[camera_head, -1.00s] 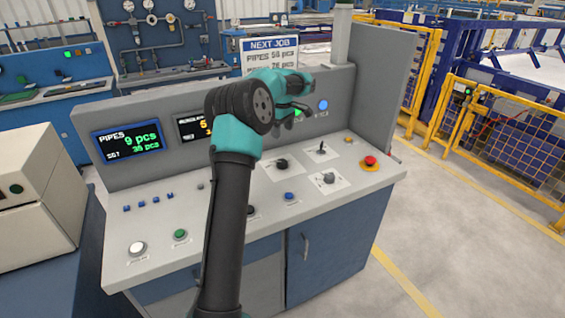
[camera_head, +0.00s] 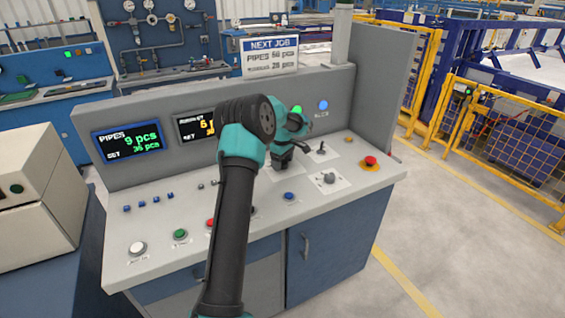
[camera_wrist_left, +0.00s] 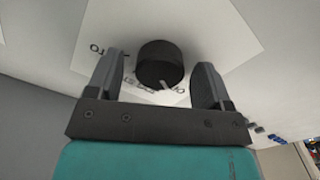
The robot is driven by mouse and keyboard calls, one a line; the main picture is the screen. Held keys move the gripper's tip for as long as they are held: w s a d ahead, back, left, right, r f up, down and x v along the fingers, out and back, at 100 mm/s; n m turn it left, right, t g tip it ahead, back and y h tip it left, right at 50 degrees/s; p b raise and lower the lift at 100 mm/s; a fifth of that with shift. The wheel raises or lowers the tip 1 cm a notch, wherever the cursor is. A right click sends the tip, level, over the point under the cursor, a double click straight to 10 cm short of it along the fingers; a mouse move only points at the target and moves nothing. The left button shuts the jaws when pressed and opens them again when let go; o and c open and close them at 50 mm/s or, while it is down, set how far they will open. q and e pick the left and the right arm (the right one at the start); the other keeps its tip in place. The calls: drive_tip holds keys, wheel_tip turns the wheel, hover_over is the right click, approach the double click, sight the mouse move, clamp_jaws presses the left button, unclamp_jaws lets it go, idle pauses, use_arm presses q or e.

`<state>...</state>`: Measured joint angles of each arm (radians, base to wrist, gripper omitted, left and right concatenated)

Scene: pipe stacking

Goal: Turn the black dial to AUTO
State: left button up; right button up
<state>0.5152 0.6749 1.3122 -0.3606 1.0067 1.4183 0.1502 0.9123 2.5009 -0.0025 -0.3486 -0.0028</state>
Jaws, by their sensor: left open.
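The black dial (camera_wrist_left: 160,64) shows in the left wrist view as a round dark knob on a white label plate (camera_wrist_left: 205,30). Part of the plate's lettering is visible, but the gripper covers some of it and I cannot read where the dial points. My left gripper (camera_wrist_left: 161,82) is open, with one finger on each side of the dial and gaps between. In the head view my left gripper (camera_head: 283,160) is over the plate on the panel's sloped top, and it hides the dial there. My right gripper is not in view.
A grey knob (camera_head: 329,179) on a white plate, a small lever (camera_head: 321,148) and a red emergency button (camera_head: 370,162) sit right of the gripper. A blue button (camera_head: 289,196) is in front. The upright panel with screens (camera_head: 127,140) stands behind.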

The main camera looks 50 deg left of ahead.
use_arm(q)
drive_tip(key=shift+f, duration=0.1)
drive_tip(key=shift+c, duration=0.4)
drive_tip(key=c, duration=0.8)
drive_tip(key=shift+c, duration=0.2)
